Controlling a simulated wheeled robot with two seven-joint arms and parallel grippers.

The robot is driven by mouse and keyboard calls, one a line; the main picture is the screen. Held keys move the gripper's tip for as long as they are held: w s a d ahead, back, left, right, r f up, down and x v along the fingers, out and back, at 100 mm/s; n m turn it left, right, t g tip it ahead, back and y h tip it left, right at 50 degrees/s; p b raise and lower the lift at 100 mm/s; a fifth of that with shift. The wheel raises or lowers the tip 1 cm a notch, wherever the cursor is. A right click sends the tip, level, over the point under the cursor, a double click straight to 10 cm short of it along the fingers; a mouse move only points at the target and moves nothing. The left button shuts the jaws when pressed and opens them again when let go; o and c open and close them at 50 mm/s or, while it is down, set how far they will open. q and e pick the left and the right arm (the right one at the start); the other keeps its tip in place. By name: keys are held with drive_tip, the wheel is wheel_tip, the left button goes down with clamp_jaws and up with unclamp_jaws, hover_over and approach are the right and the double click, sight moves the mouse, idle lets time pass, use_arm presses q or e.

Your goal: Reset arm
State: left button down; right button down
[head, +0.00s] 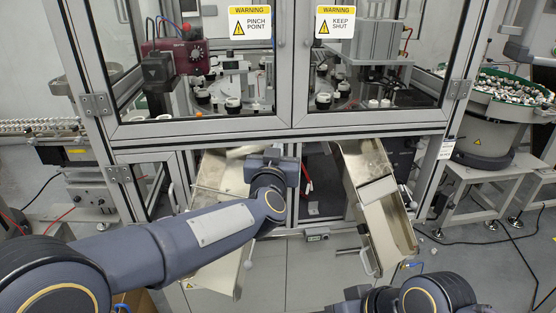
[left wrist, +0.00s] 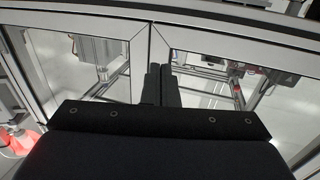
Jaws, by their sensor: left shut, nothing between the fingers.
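My left arm (head: 165,245) reaches from the lower left to the front of the machine cabinet. My left gripper (head: 274,157) is at the cabinet's lower middle, between the two metal chutes, with its fingertips hard to make out in the head view. In the left wrist view the two dark fingers of the left gripper (left wrist: 160,82) are together with nothing between them, against the cabinet's frame and glass. My right arm (head: 405,297) shows only as links at the bottom edge; its gripper is out of view.
The left chute (head: 218,275) lies partly behind my left arm. The right chute (head: 385,220) slopes out of the cabinet (head: 290,131). Its glass doors carry warning signs (head: 335,22). A round feeder bowl (head: 510,95) full of small parts stands at right. A conveyor (head: 45,126) is at left.

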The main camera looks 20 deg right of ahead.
use_arm(q)
drive_tip(key=a+r+g, duration=0.2)
drive_tip(key=a+r, duration=0.1)
drive_tip(key=a, duration=1)
drive_tip(key=s+a+f+n+g+y, duration=0.15)
drive_tip(key=s+a, duration=0.25)
drive_tip(key=a, duration=0.4)
drive_tip(key=s+a+f+n+g+h, duration=0.1)
drive_tip(key=s+a+f, duration=0.1)
drive_tip(key=s+a, duration=0.5)
drive_tip(key=s+a+f+n+g+y, duration=0.2)
drive_tip(key=s+a+f, duration=0.5)
drive_tip(key=s, duration=0.3)
drive_tip(key=s+a+f+n+g+y, duration=0.2)
drive_tip(key=s+a+f+n+g, duration=0.1)
drive_tip(key=s+a+f, duration=0.5)
drive_tip(key=s, duration=0.3)
drive_tip(key=shift+s+a+g, duration=0.25)
drive_tip(key=shift+a+g, duration=0.1)
drive_tip(key=shift+y, duration=0.25)
